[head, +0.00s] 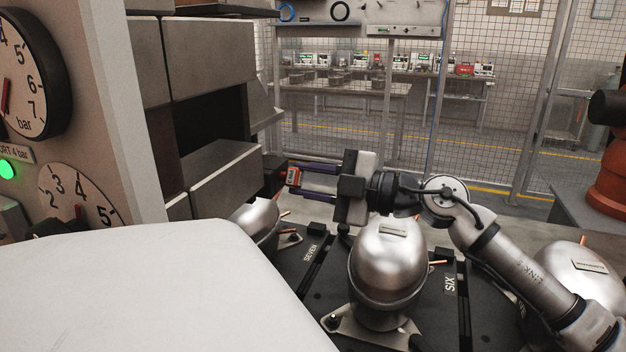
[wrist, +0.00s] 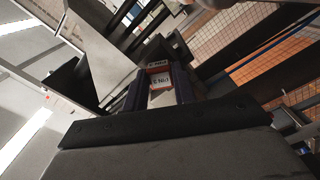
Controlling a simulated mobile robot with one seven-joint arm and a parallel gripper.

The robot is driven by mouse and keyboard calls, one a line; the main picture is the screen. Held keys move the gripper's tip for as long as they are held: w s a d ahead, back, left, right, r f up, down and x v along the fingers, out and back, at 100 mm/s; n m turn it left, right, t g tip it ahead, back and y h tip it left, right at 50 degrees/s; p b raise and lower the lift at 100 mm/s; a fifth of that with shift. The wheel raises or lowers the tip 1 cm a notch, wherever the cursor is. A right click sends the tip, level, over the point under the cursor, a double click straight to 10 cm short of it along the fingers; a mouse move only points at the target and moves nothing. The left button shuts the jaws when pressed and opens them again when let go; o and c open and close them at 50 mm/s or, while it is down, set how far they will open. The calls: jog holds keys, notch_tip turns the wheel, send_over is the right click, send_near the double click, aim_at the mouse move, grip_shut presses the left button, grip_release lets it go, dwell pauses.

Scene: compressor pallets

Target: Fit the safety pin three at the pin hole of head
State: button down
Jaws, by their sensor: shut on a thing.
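My gripper (head: 305,181) is shut on a small red-and-white block, the safety pin (head: 293,177), left of centre in the head view. In the wrist view, the safety pin (wrist: 159,78) sits between the two dark fingers, and its upside-down label seems to read PIN with a digit too small to be sure of. The gripper points left, above the pallets and close to the right side of a grey, blocky machine (head: 215,75). A dark part lies just left of the pin. I cannot make out a pin hole or which part is the head.
Silver compressors (head: 388,262) stand on dark pallets below my arm, with markings SEVEN and SIX. A gauge panel (head: 110,120) and a white surface (head: 140,290) fill the left. A mesh fence (head: 400,120) stands behind. An orange machine (head: 608,185) is at the right edge.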

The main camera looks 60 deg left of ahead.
jog(key=shift+s+a, duration=0.3)
jog(key=shift+a, duration=0.05)
jog(key=c, duration=1.1)
grip_release()
jog(key=shift+o, duration=0.2)
jog(key=b+v, duration=0.2)
jog(key=v, duration=1.2)
